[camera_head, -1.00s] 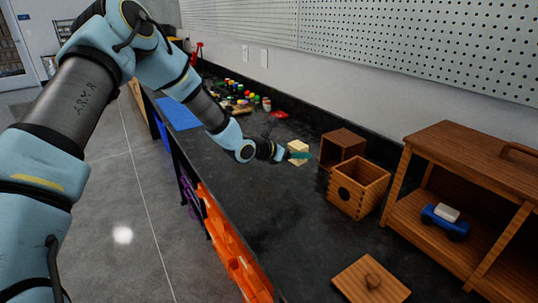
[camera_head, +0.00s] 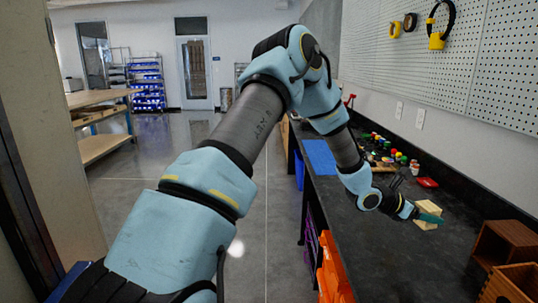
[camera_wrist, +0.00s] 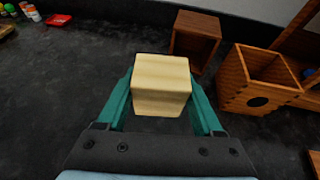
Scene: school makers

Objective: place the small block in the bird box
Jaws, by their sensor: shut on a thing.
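The small block (camera_wrist: 161,85) is pale wood and sits between the teal fingers of my gripper (camera_wrist: 161,98) in the wrist view. My gripper is shut on it, above the dark counter. In the head view the block (camera_head: 427,213) shows at the end of my arm, with my gripper (camera_head: 424,215) around it. The bird box (camera_wrist: 262,88), an open-topped wooden box with a round hole in its front, stands on the counter to the right of the block. In the head view the bird box (camera_head: 511,288) is cut off at the lower right corner.
A second wooden box (camera_wrist: 196,40), open at the front, stands behind the bird box's left side. Paint bottles (camera_head: 388,150) and a red dish (camera_head: 427,183) lie farther along the counter (camera_head: 400,250). A pegboard wall (camera_head: 430,85) rises behind the counter.

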